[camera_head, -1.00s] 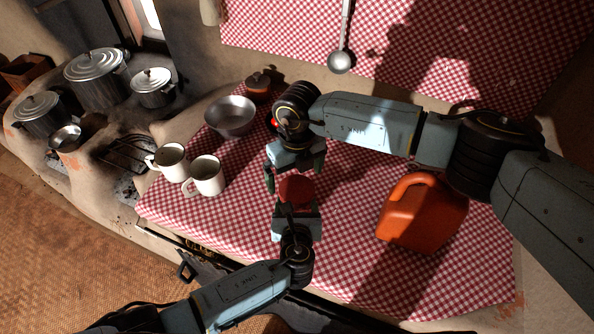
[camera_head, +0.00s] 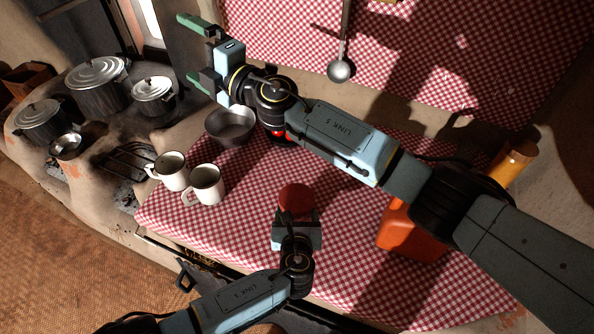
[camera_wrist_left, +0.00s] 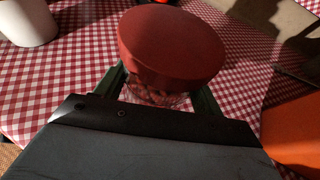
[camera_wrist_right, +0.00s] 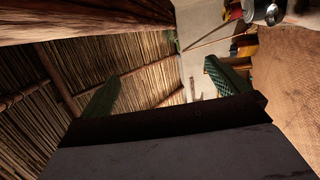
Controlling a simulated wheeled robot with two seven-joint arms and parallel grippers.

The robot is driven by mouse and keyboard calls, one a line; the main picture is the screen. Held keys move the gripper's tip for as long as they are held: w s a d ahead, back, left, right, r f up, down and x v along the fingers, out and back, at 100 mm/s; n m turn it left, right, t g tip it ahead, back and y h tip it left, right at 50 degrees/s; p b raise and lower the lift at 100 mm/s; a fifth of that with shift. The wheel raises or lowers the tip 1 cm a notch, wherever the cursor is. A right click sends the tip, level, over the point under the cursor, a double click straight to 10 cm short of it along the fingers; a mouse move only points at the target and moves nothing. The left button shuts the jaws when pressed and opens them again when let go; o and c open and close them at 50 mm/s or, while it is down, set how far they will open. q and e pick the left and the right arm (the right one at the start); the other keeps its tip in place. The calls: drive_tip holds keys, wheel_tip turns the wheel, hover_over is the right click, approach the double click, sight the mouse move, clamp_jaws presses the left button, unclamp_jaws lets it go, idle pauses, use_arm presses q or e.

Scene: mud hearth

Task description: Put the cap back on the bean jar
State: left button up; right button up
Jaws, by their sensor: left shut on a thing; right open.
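The bean jar (camera_wrist_left: 155,97) stands upright on the red checked cloth, mostly hidden; a clear band of it shows in the left wrist view. The wide red cap (camera_head: 296,198) sits on top of the jar, and fills the middle of the left wrist view (camera_wrist_left: 171,45). I cannot tell how tightly it is seated. My left gripper (camera_head: 298,214) is shut around the jar below the cap. My right gripper (camera_head: 188,50) is open and empty, high and far to the upper left of the jar. Its wrist view shows only the roof and room between its fingers.
Two white mugs (camera_head: 206,184) stand left of the jar, with a metal bowl (camera_head: 229,127) behind them. An orange jug (camera_head: 410,232) stands to the right, partly covered by my right arm. Lidded pots (camera_head: 96,82) sit on the stove at left. A ladle (camera_head: 341,69) hangs behind.

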drive_tip(key=w+d+f+m+t+h, duration=0.2)
drive_tip(key=w+d+f+m+h, duration=0.2)
drive_tip(key=d+m+h, duration=0.4)
drive_tip(key=w+d+f+m+t+h, duration=0.1)
drive_tip(key=w+d+f+m+h, duration=0.3)
drive_tip(key=d+m+h, duration=0.4)
drive_tip(key=m+g, duration=0.4)
drive_tip(key=g, duration=1.1)
hover_over(297, 197)
wheel_tip(297, 197, down, 14)
drive_tip(key=shift+f, duration=0.15)
drive_tip(key=shift+f, duration=4)
